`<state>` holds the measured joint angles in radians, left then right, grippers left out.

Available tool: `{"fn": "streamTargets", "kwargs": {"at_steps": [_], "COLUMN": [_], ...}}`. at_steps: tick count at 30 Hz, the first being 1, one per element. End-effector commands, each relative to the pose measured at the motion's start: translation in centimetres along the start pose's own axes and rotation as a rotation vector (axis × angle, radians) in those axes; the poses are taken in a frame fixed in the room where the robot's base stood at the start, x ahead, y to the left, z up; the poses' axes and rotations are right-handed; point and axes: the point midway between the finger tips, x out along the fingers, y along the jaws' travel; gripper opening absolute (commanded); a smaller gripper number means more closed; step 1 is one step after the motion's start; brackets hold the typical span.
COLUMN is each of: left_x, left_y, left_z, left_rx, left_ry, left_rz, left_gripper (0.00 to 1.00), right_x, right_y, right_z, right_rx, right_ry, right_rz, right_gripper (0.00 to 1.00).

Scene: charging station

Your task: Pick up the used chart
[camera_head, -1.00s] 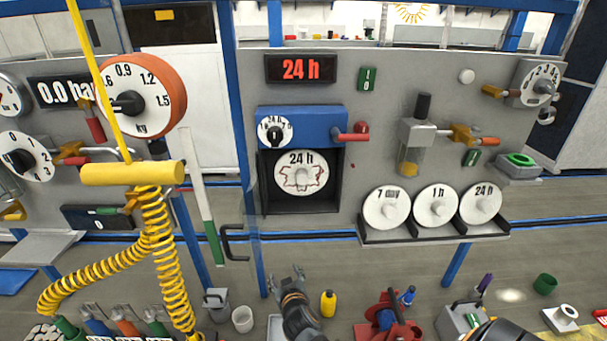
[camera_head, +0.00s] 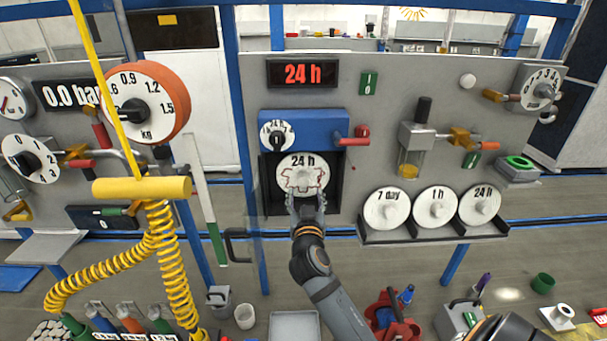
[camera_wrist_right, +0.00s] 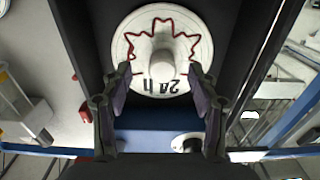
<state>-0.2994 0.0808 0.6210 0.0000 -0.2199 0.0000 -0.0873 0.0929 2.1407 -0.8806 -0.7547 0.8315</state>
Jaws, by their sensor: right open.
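The used chart (camera_head: 302,170) is a white disc marked 24 h with a wavy red trace and a central knob. It sits in the open black recorder box (camera_head: 334,196) under the blue top. My right gripper (camera_head: 306,203) is open at the chart's lower edge in the head view. In the right wrist view the chart (camera_wrist_right: 192,28) appears upside down, its pale knob between the open fingers (camera_wrist_right: 160,80). The fingers do not hold it; exact contact is unclear. My left gripper is out of view.
Three white charts, marked 7 day (camera_head: 387,209), 1 h (camera_head: 437,208) and 24 h (camera_head: 480,207), stand on a dark rack to the right. A red handle (camera_head: 354,141) juts out above the box. A yellow coiled hose (camera_head: 165,250) hangs at left.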

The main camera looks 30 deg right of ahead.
Motion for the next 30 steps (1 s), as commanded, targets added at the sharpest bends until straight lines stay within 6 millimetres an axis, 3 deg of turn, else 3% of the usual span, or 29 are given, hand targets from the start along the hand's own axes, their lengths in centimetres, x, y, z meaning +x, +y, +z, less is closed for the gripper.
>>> {"fn": "streamTargets", "kwargs": {"at_steps": [7,12,19,30], "left_x": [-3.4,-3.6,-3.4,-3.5], "left_y": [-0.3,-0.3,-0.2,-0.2], "left_z": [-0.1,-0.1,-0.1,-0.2], "left_rx": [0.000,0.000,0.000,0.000], "left_ry": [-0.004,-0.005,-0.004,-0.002], "left_rz": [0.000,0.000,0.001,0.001], "left_gripper": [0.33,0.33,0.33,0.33], "right_x": [3.3,5.1,5.2,5.1], "right_y": [-0.2,-0.2,-0.2,-0.2], "right_z": [-1.4,-0.7,-0.5,-0.5], "right_rx": [-0.003,-0.001,0.000,0.000], "right_ry": [0.000,-0.001,-0.001,-0.001], "right_rz": [0.000,-0.001,-0.001,-0.001], "right_gripper": [0.60,0.60,0.59,0.09]}}
